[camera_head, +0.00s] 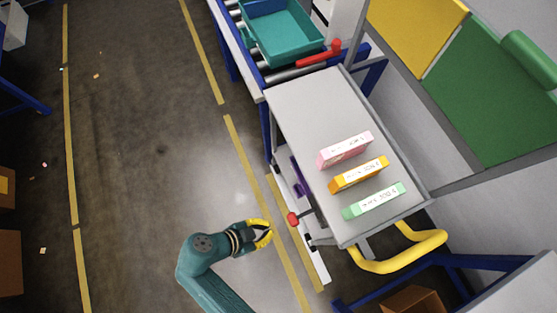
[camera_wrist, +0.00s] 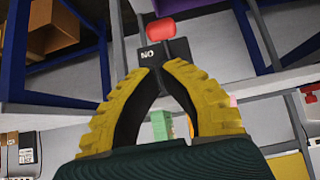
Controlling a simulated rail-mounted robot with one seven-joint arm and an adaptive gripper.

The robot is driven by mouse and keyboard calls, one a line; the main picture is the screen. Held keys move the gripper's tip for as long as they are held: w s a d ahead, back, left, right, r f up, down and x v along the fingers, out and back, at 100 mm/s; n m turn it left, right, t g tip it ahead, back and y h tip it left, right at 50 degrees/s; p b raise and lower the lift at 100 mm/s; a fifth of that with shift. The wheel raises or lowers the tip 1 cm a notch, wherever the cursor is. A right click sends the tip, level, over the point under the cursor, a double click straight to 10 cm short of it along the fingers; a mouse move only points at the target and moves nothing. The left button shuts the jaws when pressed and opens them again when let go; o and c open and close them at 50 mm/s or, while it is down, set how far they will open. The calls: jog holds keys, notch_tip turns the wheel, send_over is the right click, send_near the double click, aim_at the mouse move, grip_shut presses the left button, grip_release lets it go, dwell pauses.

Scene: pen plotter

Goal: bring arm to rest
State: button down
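My gripper (camera_head: 271,231), with yellow fingers on a teal arm (camera_head: 213,287), is over the floor just left of the table. In the wrist view the fingers (camera_wrist: 161,72) arch together and their tips meet, with nothing seen held between them. Beyond the tips is a black block marked "NO" with a red knob (camera_wrist: 161,29). In the head view a red knob (camera_head: 293,218) at the table's left side is a little right of my fingertips, apart from them.
A grey table (camera_head: 300,105) bears pink (camera_head: 345,150), orange (camera_head: 358,174) and green (camera_head: 374,201) boxes. A teal tray (camera_head: 283,38) stands on the roller conveyor behind. A yellow curved handle (camera_head: 400,264) juts out at the table's front.

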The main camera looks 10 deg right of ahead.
jog(key=shift+s+a+r, duration=0.1)
jog(key=shift+a+r, duration=0.25)
jog(key=shift+a, duration=0.1)
dwell(0.3)
